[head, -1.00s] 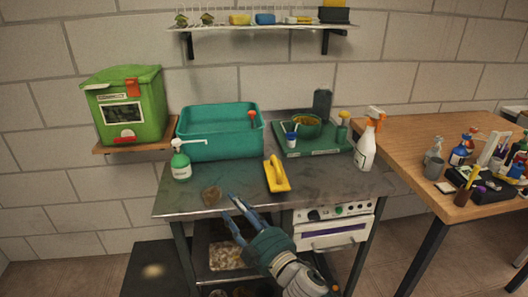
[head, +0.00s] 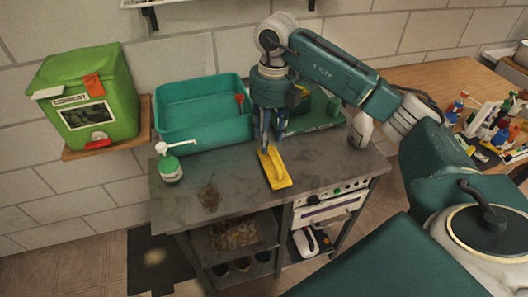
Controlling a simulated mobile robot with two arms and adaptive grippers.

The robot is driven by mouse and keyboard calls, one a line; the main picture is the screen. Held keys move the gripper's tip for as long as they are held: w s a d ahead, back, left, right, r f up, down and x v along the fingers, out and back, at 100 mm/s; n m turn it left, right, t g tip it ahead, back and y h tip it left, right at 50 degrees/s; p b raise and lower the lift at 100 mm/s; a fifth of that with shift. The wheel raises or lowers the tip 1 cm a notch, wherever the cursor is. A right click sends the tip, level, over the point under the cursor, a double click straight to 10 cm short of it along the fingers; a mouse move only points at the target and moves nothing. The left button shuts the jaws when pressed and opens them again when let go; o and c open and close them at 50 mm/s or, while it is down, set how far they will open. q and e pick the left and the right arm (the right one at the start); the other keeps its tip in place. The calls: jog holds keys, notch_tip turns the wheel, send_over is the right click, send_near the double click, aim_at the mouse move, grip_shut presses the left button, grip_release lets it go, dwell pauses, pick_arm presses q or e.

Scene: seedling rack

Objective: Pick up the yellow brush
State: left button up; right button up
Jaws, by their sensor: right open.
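The yellow brush (head: 277,173) lies on the dark metal bench top (head: 225,176), right of its middle, with its long side running away from me. My right gripper (head: 265,146) points down from above at the far end of the brush. Its fingers are apart, and the fingertips are at or just above the brush's far part; I cannot tell whether they touch it. My left gripper is not in view.
A teal tub (head: 203,132) stands behind and left of the brush. A soap bottle (head: 169,165) stands at the bench's left. A green tray (head: 318,121) and a partly hidden spray bottle (head: 360,132) are at the right. The front middle of the bench is clear except for a brown stain.

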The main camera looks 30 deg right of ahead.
aim_at(272, 157)
jog(key=shift+s+d+h, duration=0.15)
jog(key=shift+d+h, duration=0.25)
jog(key=shift+d, duration=0.6)
notch_tip(272, 157, down, 4)
jog(key=shift+s+r+p, duration=0.15)
jog(key=shift+p, duration=0.5)
jog(key=shift+f, duration=0.35)
jog(key=f, duration=0.1)
jog(key=f+p, duration=0.2)
jog(key=f, duration=0.1)
jog(key=shift+a, duration=0.25)
jog(key=shift+f+p, duration=0.3)
jog(key=shift+f, duration=0.4)
grip_shut()
